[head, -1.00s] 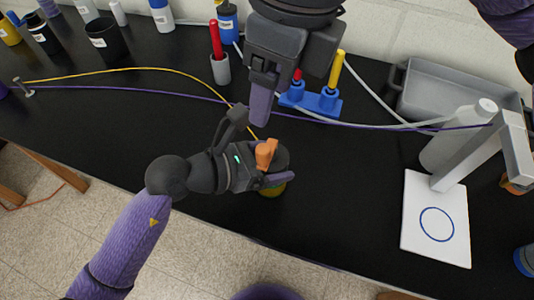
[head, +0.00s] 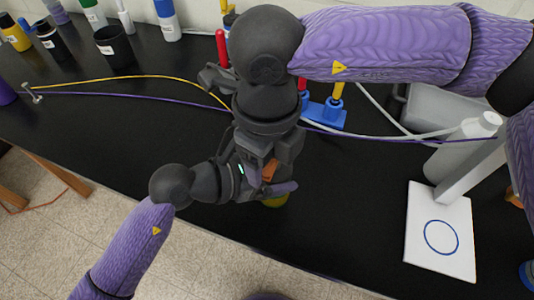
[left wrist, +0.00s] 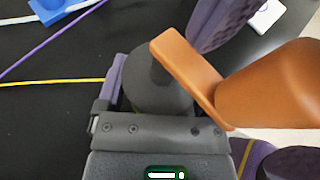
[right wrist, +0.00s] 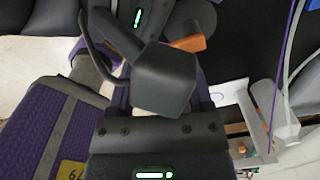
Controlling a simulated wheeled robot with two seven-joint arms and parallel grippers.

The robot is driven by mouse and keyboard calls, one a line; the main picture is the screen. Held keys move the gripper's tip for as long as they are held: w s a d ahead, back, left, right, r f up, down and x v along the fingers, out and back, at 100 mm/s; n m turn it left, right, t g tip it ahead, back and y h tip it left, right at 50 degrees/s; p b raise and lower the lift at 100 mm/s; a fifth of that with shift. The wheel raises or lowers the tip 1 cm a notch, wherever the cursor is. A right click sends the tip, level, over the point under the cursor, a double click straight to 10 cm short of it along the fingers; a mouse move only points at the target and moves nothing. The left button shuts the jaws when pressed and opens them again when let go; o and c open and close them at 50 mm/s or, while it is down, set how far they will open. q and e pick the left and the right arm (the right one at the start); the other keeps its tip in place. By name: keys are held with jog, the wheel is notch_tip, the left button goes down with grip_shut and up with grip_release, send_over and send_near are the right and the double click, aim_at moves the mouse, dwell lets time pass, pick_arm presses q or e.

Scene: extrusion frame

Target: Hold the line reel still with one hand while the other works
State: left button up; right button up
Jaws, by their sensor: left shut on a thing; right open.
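The line reel shows in the head view mostly as a yellow-green base (head: 275,201) and an orange crank (head: 270,171). The grippers hide the rest. My left gripper (head: 281,187) is shut on the reel's dark body near the bench's front edge. In the left wrist view the dark rounded body (left wrist: 155,85) sits at the jaws, with the orange crank arm (left wrist: 190,75) and knob (left wrist: 270,85) beside it. My right gripper (head: 265,155) is open, directly above the left one. The orange crank (right wrist: 190,43) shows beyond a dark block in the right wrist view.
A yellow line (head: 150,77) and a purple line (head: 130,97) run from a small post (head: 32,93) at the left. Bottles and cups line the back.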

grip_shut()
jog(key=shift+d+n, duration=0.1)
jog(key=shift+n, duration=0.2)
jog(key=shift+d+n, duration=0.35)
jog(key=shift+n, duration=0.8)
jog(key=shift+d+n, duration=0.4)
jog(key=shift+n, duration=0.8)
jog(key=shift+d+n, duration=0.35)
jog(key=shift+n, duration=0.8)
jog(key=shift+w, duration=0.1)
grip_release()
